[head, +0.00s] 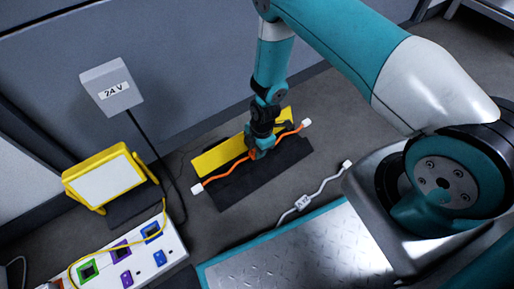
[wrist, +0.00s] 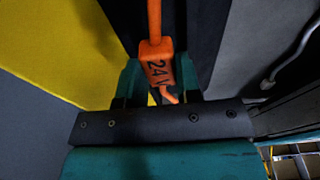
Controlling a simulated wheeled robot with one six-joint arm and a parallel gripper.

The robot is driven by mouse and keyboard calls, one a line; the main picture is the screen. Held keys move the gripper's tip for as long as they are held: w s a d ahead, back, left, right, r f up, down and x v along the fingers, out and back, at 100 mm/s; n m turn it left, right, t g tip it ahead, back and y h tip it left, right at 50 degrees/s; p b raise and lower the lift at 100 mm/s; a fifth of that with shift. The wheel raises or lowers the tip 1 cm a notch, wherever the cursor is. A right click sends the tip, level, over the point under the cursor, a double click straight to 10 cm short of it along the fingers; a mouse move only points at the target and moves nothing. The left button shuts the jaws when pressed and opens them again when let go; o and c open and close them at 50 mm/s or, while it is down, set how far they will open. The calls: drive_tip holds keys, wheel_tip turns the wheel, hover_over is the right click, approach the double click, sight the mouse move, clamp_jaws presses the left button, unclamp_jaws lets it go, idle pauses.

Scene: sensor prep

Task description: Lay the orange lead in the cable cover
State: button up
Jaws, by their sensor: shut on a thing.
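The orange lead (head: 228,172) has a white plug at each end. It stretches across the cable cover, which has a black part (head: 250,184) in front and a yellow part (head: 214,158) behind. My gripper (head: 261,153) is shut on the lead's middle. In the wrist view the lead's orange "24 V" tag (wrist: 157,66) sits between my gripper's fingers (wrist: 157,84), with black and yellow surfaces (wrist: 60,45) beyond. I cannot tell whether the lead touches the cover. My gripper hides part of the cover and lead in the head view.
A grey lead (head: 303,202) with a small tag lies on the floor at right, near my deck. A "24 V" box (head: 111,88) hangs on the wall with a black cable. A yellow-framed lamp (head: 105,180) and a white socket panel (head: 135,258) stand at left.

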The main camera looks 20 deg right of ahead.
drive_tip(key=shift+f+b, duration=1.3)
drive_tip(key=shift+f, duration=0.95)
idle(0.6)
drive_tip(key=o, duration=1)
wheel_tip(320, 180, up, 10)
drive_tip(key=p, duration=0.9)
drive_tip(key=shift+r, duration=0.1)
